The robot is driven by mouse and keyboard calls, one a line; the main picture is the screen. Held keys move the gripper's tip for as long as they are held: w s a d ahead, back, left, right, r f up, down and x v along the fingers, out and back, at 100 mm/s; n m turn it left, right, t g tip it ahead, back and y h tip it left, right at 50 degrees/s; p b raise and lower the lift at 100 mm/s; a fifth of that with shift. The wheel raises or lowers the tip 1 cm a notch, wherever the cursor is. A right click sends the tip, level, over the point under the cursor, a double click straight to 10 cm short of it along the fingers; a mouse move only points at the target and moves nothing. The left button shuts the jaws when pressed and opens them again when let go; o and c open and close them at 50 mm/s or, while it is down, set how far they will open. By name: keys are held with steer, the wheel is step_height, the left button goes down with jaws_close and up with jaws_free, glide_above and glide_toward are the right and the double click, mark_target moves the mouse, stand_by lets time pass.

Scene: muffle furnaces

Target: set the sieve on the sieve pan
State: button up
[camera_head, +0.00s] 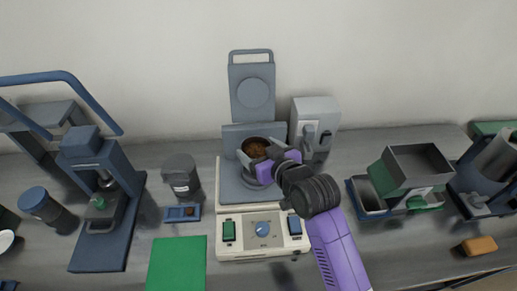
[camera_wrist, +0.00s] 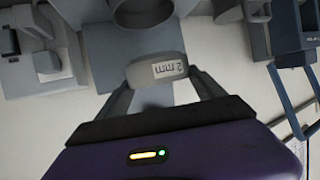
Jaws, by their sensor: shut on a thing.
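The sieve (camera_head: 246,158) is a short grey cylinder with a brown inside, over the grey platform of the sieve shaker. In the wrist view the sieve (camera_wrist: 140,74) shows a white "2 mm" label facing me. My gripper (camera_head: 264,160) is shut on the sieve, with one finger on each side of it; the fingers also show in the wrist view (camera_wrist: 160,90). A grey round part, likely the sieve pan (camera_head: 250,181), shows just below the sieve and is mostly hidden by it and my gripper. I cannot tell whether the two touch.
The shaker base (camera_head: 263,234) has a green switch, a blue knob and a blue switch. An upright grey plate (camera_head: 252,109) stands behind. A dark labelled jar (camera_head: 182,176) and a blue tray (camera_head: 183,213) are left, a grey device (camera_head: 315,126) behind right, a green hopper (camera_head: 412,174) farther right.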

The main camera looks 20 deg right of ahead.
steer(key=shift+f+b, duration=1.65)
steer(key=shift+f, duration=0.05)
steer(key=shift+d+f, duration=0.1)
steer(key=shift+f, duration=0.4)
steer(key=shift+f+b, duration=0.55)
steer(key=shift+f, duration=0.4)
steer(key=o, duration=1.5)
steer(key=shift+r+p, duration=3.2)
steer(key=shift+r, duration=0.3)
